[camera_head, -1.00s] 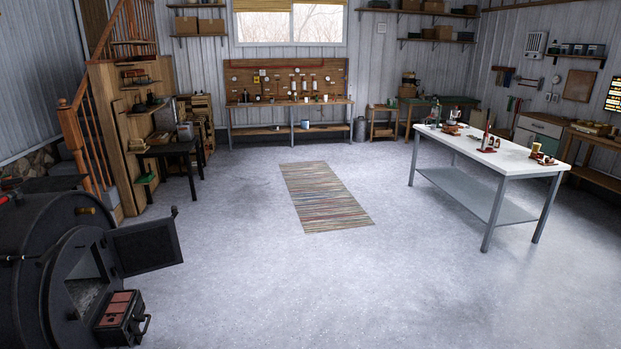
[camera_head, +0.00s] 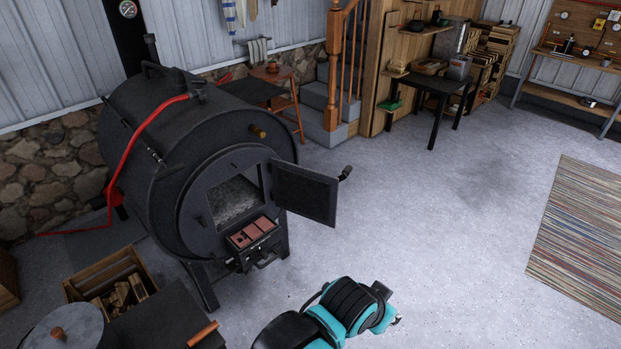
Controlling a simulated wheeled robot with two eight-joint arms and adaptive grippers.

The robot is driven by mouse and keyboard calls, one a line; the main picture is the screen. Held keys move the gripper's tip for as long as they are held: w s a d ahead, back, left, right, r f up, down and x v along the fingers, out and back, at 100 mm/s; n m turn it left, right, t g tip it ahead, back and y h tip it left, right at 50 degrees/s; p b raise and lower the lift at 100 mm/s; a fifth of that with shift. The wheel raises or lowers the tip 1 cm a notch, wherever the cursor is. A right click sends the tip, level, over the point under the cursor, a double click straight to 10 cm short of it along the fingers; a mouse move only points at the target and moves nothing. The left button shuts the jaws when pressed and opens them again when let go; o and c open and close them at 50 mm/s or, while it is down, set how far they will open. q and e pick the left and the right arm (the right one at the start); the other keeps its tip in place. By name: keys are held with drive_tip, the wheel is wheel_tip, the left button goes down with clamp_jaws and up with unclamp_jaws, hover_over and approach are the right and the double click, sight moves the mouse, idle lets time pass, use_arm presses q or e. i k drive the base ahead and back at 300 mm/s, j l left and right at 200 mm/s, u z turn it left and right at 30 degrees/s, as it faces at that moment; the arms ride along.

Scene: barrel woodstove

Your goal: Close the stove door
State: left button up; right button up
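The barrel woodstove (camera_head: 165,150) is black and stands on legs at the left. Its stove door (camera_head: 307,194) is a dark square panel that stands open. It is swung out to the right of the firebox opening (camera_head: 236,200), through which grey material shows inside. The door handle (camera_head: 346,172) is a knob at the door's outer, right end. Part of one of my arms, teal and black, shows at the bottom centre, on the near side of the stove and apart from the door. I see neither gripper's fingers.
A drawer-like box with reddish blocks (camera_head: 254,233) juts out below the firebox opening. A wooden crate of firewood (camera_head: 112,286) and a dark surface with a round lid (camera_head: 62,334) are at the lower left. The floor (camera_head: 420,230) right of the door is clear.

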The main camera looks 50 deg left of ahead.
sight(312, 195)
drive_tip(key=i+u, duration=0.1)
drive_tip(key=i, duration=1.55)
drive_tip(key=i+l+u, duration=0.15)
drive_tip(key=i, duration=0.65)
drive_tip(key=i+u, duration=0.45)
drive_tip(key=i+l+u, duration=0.2)
drive_tip(key=i+u, duration=0.3)
drive_tip(key=i+l+u, duration=0.25)
drive_tip(key=u, duration=2.6)
